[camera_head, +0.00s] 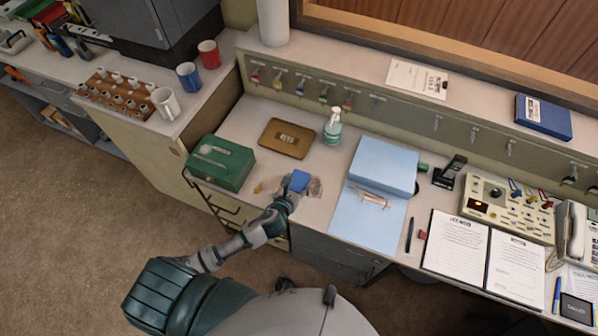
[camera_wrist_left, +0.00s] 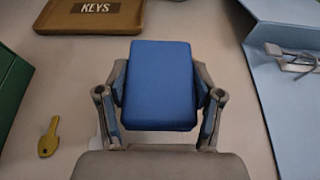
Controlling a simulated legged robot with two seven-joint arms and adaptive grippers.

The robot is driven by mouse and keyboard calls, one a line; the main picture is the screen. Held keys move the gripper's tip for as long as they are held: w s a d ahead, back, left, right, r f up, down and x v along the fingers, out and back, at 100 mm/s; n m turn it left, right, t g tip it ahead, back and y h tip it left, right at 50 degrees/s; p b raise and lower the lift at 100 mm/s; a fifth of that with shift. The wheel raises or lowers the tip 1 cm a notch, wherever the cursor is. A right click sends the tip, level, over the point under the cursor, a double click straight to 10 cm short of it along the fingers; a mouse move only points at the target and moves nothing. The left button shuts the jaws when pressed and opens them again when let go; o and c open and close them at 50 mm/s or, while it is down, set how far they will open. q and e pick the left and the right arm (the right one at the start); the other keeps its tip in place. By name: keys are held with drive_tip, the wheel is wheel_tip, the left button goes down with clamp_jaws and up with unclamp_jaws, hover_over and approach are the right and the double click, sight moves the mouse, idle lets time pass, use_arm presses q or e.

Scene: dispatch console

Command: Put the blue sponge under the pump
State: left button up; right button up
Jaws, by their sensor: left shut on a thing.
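The blue sponge (camera_head: 299,181) is a small block held by my left gripper (camera_head: 290,187) near the front edge of the desk. In the left wrist view the sponge (camera_wrist_left: 160,86) sits between the two fingers of my left gripper (camera_wrist_left: 160,100), which are shut on its sides. Whether the sponge touches the desk is unclear. My right gripper is not in view.
A brown KEYS tray (camera_head: 287,138) lies behind the sponge. A green box (camera_head: 220,163) stands left, and a light blue open binder (camera_head: 368,212) lies right. A brass key (camera_wrist_left: 48,138) lies left of the gripper. Bare desk lies between the sponge and the pump bottle.

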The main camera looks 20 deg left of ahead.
use_arm(q)
drive_tip(key=w, duration=0.2)
drive_tip(key=w+a, duration=0.1)
drive_tip(key=w, duration=0.1)
drive_tip(key=w+a, duration=0.1)
drive_tip(key=w, duration=0.1)
drive_tip(key=shift+a+f, duration=0.2)
drive_tip(key=shift+f, duration=0.1)
drive_tip(key=shift+w+f+b, duration=0.1)
drive_tip(key=shift+f+b, duration=0.2)
drive_tip(key=shift+f, duration=0.1)
wheel_tip(320, 180, down, 3)
drive_tip(key=shift+r+b, duration=0.1)
drive_tip(key=shift+b, duration=0.35)
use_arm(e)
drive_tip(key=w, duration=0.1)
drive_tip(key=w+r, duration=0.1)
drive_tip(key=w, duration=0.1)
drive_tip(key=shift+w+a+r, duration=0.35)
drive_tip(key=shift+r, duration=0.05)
use_arm(q)
drive_tip(key=o, duration=1.1)
drive_tip(key=shift+c, duration=0.2)
